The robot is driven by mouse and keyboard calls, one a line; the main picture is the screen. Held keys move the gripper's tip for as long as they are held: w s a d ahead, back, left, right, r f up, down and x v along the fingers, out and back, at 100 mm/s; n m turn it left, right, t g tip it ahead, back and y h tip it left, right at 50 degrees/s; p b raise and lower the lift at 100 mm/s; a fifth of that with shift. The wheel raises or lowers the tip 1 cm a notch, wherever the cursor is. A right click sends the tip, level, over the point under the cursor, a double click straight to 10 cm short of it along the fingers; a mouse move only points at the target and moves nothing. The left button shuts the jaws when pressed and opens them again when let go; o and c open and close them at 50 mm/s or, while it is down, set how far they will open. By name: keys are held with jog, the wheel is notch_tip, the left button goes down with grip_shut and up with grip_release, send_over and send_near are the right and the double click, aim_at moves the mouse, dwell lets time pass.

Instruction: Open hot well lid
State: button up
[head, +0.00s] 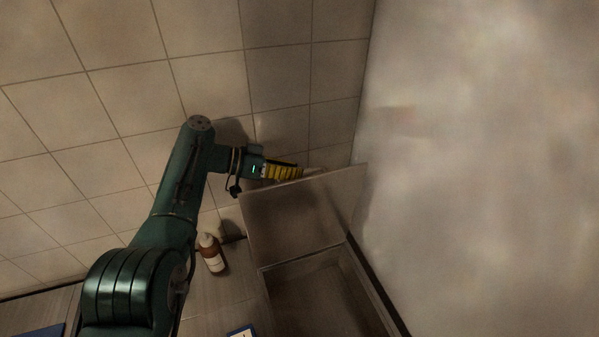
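The hot well lid (302,214) is a flat brownish metal panel. It stands raised at the back of the well, tilted up steeply. The hot well (322,297) below it is a rectangular metal box, its inside exposed. My gripper (291,173), with yellow on it, is at the lid's upper left edge, on the wall side. Its fingertips are partly hidden behind the lid, so I cannot tell whether they touch it or how far apart they are.
A brown and white bottle (212,254) stands on the counter left of the well. A blue-edged item (241,332) lies at the bottom edge. A tiled wall (130,95) is behind, and a large pale metal surface (480,150) borders the right side.

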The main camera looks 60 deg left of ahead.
jog(key=v, duration=1)
jog(key=shift+s, duration=0.15)
